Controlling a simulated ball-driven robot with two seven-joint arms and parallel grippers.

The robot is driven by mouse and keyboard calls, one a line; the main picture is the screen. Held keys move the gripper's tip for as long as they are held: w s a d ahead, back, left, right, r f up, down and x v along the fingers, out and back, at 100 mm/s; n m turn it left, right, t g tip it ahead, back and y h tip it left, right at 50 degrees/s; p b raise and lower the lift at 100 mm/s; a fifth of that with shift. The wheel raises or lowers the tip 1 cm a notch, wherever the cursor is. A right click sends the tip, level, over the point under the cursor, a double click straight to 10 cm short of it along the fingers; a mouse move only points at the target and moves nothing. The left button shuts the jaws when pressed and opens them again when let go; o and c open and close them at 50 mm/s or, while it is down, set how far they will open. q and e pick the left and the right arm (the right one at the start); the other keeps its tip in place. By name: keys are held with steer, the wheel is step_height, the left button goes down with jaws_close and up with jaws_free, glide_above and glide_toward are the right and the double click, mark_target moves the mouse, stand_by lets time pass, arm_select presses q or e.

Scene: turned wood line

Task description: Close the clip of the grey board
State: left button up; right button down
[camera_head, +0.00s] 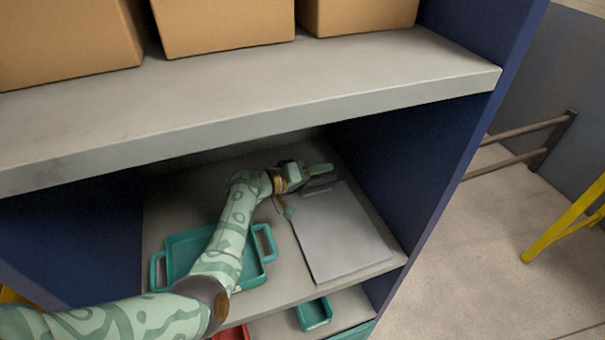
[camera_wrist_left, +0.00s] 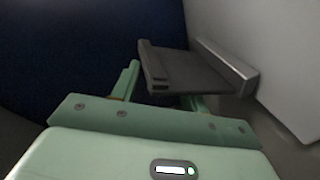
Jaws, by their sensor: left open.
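The grey board (camera_head: 340,232) lies flat on the lower shelf, toward its right side, in the head view. Its clip is at the far edge, partly hidden by my left gripper (camera_head: 305,188). In the left wrist view the clip (camera_wrist_left: 188,70) is a dark plate standing out from a lighter metal bar, beside the pale face of the board (camera_wrist_left: 262,32). My left gripper (camera_wrist_left: 160,92) is open there, its fingers around the lower part of the dark plate. The plate hides part of one finger; I cannot tell whether they touch. My right gripper is not in view.
A teal tray with handles (camera_head: 263,282) sits left of the board, partly behind my left arm. The upper shelf (camera_head: 250,105) with cardboard boxes (camera_head: 225,25) overhangs this bay. A blue side panel (camera_head: 400,160) closes it on the right. Small bins (camera_head: 315,313) stand below.

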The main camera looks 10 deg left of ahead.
arm_select(q)
steer(key=p+v, duration=0.2)
steer(key=v, duration=1.4)
